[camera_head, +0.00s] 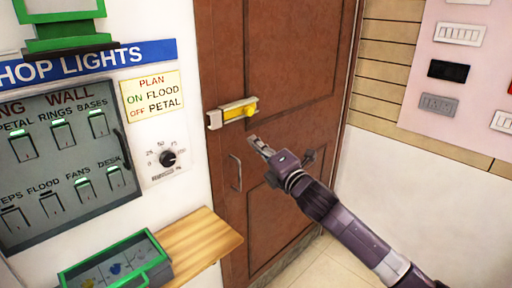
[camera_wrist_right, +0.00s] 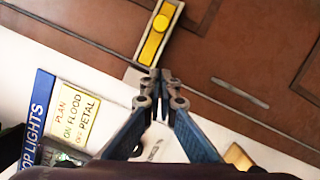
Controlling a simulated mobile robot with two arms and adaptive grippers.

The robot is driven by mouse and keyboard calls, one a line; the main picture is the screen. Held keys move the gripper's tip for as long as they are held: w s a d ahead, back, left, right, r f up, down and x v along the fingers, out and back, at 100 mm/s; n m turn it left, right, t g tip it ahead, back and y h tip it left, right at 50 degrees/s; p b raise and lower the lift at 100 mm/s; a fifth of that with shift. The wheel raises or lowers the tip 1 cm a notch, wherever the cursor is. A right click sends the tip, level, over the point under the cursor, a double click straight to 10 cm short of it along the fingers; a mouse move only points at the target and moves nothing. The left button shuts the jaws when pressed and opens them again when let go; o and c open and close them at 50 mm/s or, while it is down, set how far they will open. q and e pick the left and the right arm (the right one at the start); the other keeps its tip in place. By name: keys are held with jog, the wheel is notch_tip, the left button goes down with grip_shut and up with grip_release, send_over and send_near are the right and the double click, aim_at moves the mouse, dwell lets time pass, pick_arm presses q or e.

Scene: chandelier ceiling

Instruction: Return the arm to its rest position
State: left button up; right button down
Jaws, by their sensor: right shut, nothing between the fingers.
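My right gripper (camera_head: 255,143) reaches in from the lower right in the head view and hovers in front of the brown door, below the yellow latch. It is shut and empty. In the right wrist view its two fingertips (camera_wrist_right: 159,75) meet near the middle, with the latch behind them. My right arm is extended across the lower right of the head view. My left gripper is not in view.
A brown door (camera_head: 275,50) has a yellow latch (camera_head: 237,111) and a handle (camera_head: 236,173). Left are a grey switch panel (camera_head: 70,200), a dial (camera_head: 168,158) and a wooden shelf (camera_head: 205,243) beside a green-edged box (camera_head: 160,262). A pink board (camera_head: 420,105) hangs at right.

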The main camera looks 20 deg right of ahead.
jog(key=shift+s, duration=0.15)
dwell(0.3)
jog(key=s+d+f+m+g+h, duration=0.1)
jog(key=s+d+f+m+g, duration=0.15)
jog(key=f, duration=1.15)
jog(key=s+d+f+m+g+h, duration=0.15)
jog(key=f+m, duration=0.25)
jog(key=f, duration=1)
jog(key=s+d+f+m+g+h, duration=0.1)
jog(key=s+f+m+g, duration=0.25)
jog(key=f, duration=1.05)
jog(key=s+a+f+m+g, duration=0.2)
jog(key=s+f+m+g, duration=0.25)
jog(key=s+f, duration=1.3)
jog(key=s+a+f+m+g, duration=0.2)
jog(key=s+f, duration=0.4)
jog(key=s, duration=0.6)
jog(key=s+a+f+m+g, duration=0.2)
jog(key=s+a+f, duration=0.2)
jog(key=s, duration=0.8)
jog(key=s+a+f+m+g+y, duration=0.1)
jog(key=s+a+f+m, duration=0.2)
jog(key=s+f, duration=0.5)
jog(key=s, duration=0.4)
jog(key=shift+s+f+g, duration=0.25)
jog(key=shift+g, duration=0.15)
jog(key=shift+a, duration=0.1)
